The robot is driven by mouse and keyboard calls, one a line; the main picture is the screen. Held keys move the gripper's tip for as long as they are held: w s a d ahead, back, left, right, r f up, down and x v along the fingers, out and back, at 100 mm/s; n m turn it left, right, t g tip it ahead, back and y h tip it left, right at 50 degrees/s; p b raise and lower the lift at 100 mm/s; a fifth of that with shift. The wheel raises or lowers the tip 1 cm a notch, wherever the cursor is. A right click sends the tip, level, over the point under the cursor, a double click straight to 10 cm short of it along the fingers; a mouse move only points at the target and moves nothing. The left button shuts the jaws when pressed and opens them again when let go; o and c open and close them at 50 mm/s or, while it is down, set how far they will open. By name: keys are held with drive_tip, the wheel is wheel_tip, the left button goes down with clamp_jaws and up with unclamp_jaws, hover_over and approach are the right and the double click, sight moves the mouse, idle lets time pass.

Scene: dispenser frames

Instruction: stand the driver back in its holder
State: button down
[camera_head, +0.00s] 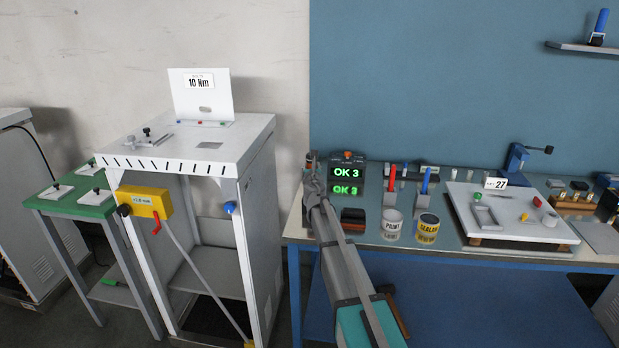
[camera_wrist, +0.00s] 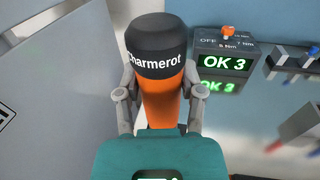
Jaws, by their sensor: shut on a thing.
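In the wrist view the driver (camera_wrist: 162,92) has an orange grip and a black cap lettered "Charmerot". My gripper (camera_wrist: 159,94) is shut on the orange grip, one finger on each side, with the cap beyond the fingers. The driver's lower end is hidden behind my teal wrist. In the head view my gripper (camera_head: 313,168) is over the left end of the workbench, left of the "OK 3" display. The driver is not clear there. I cannot tell which thing is its holder.
The "OK 3" display (camera_head: 347,178) also shows in the wrist view (camera_wrist: 225,65). A white cabinet (camera_head: 250,165) stands to the left.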

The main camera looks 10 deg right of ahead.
drive_tip(key=shift+f, duration=0.1)
drive_tip(key=shift+f+b, duration=1.8)
drive_tip(key=shift+b, duration=0.1)
drive_tip(key=shift+f, duration=0.1)
drive_tip(key=shift+c, duration=1)
unclamp_jaws()
drive_tip(key=shift+r, duration=0.2)
drive_tip(key=s+a, duration=0.1)
drive_tip(key=s, duration=1.1)
drive_tip(key=shift+a, duration=0.2)
